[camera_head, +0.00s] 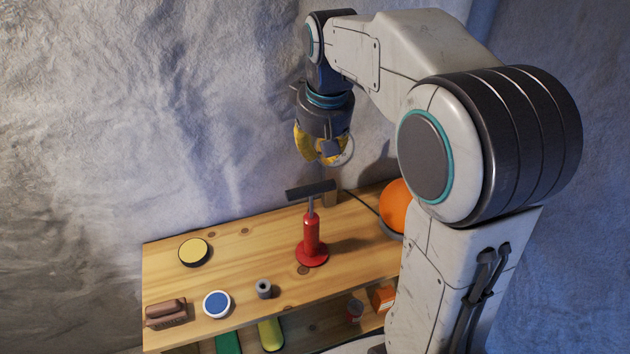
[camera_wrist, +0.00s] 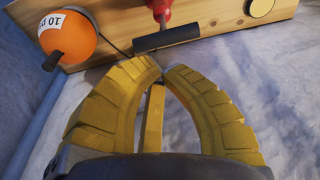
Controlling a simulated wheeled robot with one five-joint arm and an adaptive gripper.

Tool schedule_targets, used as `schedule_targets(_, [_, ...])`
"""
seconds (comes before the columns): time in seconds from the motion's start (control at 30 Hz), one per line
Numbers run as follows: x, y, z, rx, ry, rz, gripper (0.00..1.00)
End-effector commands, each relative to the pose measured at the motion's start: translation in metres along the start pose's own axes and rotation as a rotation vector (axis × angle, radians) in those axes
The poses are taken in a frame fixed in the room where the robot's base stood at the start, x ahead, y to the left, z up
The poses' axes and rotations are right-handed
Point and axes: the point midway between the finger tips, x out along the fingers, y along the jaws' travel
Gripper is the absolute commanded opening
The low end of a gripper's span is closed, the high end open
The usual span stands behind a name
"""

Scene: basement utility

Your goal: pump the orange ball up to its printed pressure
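The orange ball (camera_head: 396,207) sits at the bench's right end, partly hidden by my arm. In the wrist view the ball (camera_wrist: 68,36) shows a white label reading "10 p", cut off beyond that, and a dark piece at its lower edge. The red hand pump (camera_head: 311,238) stands upright on the bench, its dark bar handle (camera_head: 311,190) on top; the handle (camera_wrist: 166,39) also shows in the wrist view. My gripper (camera_head: 320,157) hangs above and behind the handle, apart from it. Its yellow fingertips (camera_wrist: 162,67) nearly meet, with nothing seen held.
A thin dark hose (camera_head: 361,203) runs towards the ball. On the bench lie a yellow-topped disc (camera_head: 194,252), a blue-topped disc (camera_head: 216,303), a grey cylinder (camera_head: 264,289) and a brown brush-like block (camera_head: 166,313).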

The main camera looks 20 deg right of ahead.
Motion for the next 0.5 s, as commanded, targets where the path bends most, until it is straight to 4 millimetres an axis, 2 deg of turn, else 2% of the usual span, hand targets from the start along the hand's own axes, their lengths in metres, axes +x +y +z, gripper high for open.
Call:
schedule_targets(0.23, [-0.028, 0.001, -0.005, 0.001, 0.003, 0.001, 0.0])
schedule_targets(0.5, [-0.037, 0.002, -0.005, 0.0, -0.001, 0.001, 0.0])
